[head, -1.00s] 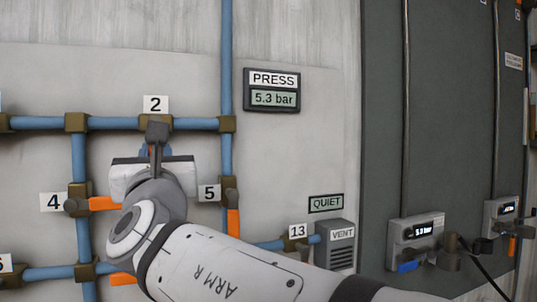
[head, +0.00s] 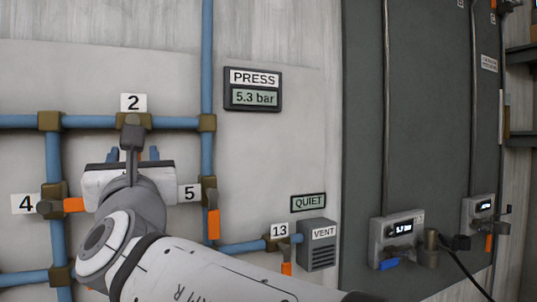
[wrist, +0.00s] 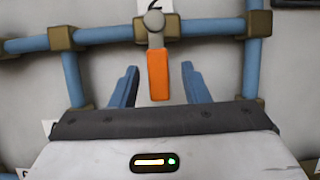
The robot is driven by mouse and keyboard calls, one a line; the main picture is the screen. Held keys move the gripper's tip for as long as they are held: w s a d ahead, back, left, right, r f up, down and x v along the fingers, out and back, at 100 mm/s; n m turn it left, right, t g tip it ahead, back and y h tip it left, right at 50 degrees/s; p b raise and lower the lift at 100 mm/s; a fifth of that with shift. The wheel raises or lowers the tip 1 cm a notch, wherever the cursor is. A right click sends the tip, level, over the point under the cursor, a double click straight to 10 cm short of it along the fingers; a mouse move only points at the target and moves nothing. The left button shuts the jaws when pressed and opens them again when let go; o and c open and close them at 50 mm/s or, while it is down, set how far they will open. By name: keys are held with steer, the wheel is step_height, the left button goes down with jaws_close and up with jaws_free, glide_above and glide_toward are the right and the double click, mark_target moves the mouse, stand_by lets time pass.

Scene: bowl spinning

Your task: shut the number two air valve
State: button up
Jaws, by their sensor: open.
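The number two valve (head: 132,135) sits on the upper horizontal blue pipe, below a white "2" label (head: 133,102). In the wrist view its orange lever (wrist: 158,75) hangs straight down, across the line of the pipe. My gripper (head: 133,154) is just below the valve body, open and empty. In the wrist view its two blue fingers stand to the left and right of the lever, with a visible gap on each side. In the head view the lever is mostly hidden behind the grey wrist parts.
Valve 4 (head: 52,206) has its lever pointing right. Valve 5's lever (head: 213,224) hangs along its vertical pipe. Valve 13 (head: 277,243) is beside the vent box (head: 317,246), under a QUIET sign (head: 308,203). The pressure display (head: 253,90) reads 5.3 bar.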

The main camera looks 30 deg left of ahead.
steer(key=v, duration=0.6)
steer(key=shift+b, duration=0.3)
